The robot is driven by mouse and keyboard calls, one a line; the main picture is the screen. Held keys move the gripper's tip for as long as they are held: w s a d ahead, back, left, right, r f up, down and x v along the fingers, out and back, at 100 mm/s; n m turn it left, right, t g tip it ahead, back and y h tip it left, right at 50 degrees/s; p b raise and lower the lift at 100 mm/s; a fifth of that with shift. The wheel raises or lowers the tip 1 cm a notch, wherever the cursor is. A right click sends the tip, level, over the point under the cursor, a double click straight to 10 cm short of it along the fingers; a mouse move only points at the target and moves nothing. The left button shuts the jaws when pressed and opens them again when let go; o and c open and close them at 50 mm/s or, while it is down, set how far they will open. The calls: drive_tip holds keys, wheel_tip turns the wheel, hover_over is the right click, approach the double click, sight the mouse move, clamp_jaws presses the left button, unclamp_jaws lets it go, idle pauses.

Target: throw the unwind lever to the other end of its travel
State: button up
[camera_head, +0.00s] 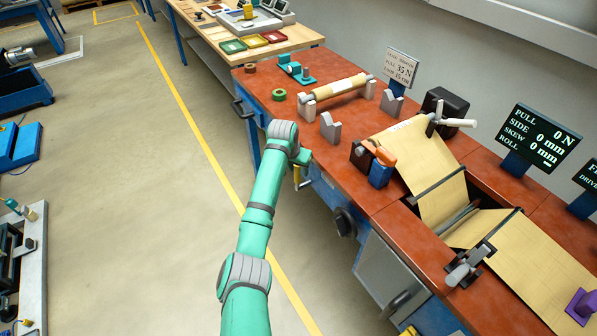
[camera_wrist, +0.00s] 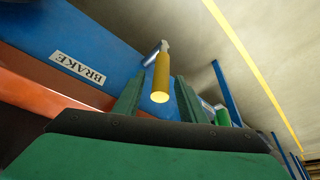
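A lever with a yellow grip (camera_wrist: 161,78) and a thin metal stem shows in the wrist view, by the blue bench side with a white BRAKE label (camera_wrist: 78,68). In the head view a small yellow piece of it (camera_head: 297,178) shows at the bench's front side, beside my wrist. My gripper (camera_wrist: 159,84) is open. Its two green fingers stand on either side of the yellow grip, with gaps visible; I see no clamping. In the head view my fingers are mostly hidden behind the wrist. No label reading "unwind" is legible.
The red-brown bench top (camera_head: 365,198) holds a paper roll (camera_head: 338,88) and grey cradles. An orange-handled piece (camera_head: 380,152) sits on a blue block (camera_head: 380,175). A dark round knob (camera_head: 345,222) juts from the bench front. The floor (camera_head: 165,210) left of my arm is clear.

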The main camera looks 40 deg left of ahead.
drive_tip(key=shift+x, duration=1.45)
clamp_jaws()
drive_tip(key=shift+a, duration=0.1)
